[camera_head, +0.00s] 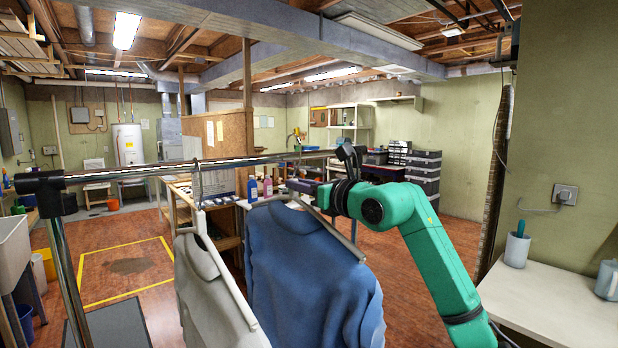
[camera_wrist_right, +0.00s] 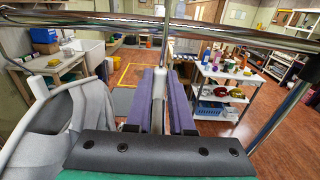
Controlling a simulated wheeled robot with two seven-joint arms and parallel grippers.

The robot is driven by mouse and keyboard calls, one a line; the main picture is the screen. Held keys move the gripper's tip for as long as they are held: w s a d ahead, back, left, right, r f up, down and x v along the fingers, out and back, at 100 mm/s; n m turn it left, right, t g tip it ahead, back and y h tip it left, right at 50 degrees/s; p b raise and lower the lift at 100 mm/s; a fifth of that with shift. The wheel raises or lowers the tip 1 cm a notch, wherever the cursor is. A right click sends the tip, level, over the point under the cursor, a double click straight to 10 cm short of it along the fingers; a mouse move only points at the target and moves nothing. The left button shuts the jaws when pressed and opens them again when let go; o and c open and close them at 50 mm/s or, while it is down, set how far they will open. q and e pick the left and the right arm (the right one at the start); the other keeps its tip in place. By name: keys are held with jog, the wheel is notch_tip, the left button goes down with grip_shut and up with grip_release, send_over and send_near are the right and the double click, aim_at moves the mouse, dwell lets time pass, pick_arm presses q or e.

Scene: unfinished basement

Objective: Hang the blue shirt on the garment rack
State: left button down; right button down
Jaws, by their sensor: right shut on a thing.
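The blue shirt (camera_head: 305,275) hangs from a light hanger (camera_head: 345,235) beside a grey-white shirt (camera_head: 207,290) on the garment rack (camera_head: 125,172). My right gripper (camera_head: 303,187) is shut on the blue shirt's hanger near its top, just below the rack's rail. In the right wrist view, the hanger (camera_wrist_right: 159,85) stands between the two purple fingers (camera_wrist_right: 158,100), and the rail (camera_wrist_right: 90,19) crosses above. I cannot tell whether the hook rests on the rail. The blue shirt does not show in the wrist view. My left gripper is out of view.
A white-topped table (camera_head: 560,308) with a mug (camera_head: 517,250) stands at the right, close to my right arm. A white sink (camera_head: 12,255) is at the far left. A workbench with bottles (camera_head: 252,188) stands behind the rack. Floor beyond the grey-white shirt is open.

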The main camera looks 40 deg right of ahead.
aim_at(296, 198)
jog(key=shift+w+r+p, duration=0.25)
jog(key=shift+w+p, duration=0.55)
jog(key=shift+w, duration=0.2)
jog(key=shift+w+f+b, duration=0.15)
jog(key=shift+f+b, duration=0.5)
jog(key=shift+f, duration=0.15)
notch_tip(296, 198, down, 2)
jog(key=shift+f+b, duration=0.15)
jog(key=shift+b, duration=1.1)
jog(key=c, duration=0.7)
grip_release()
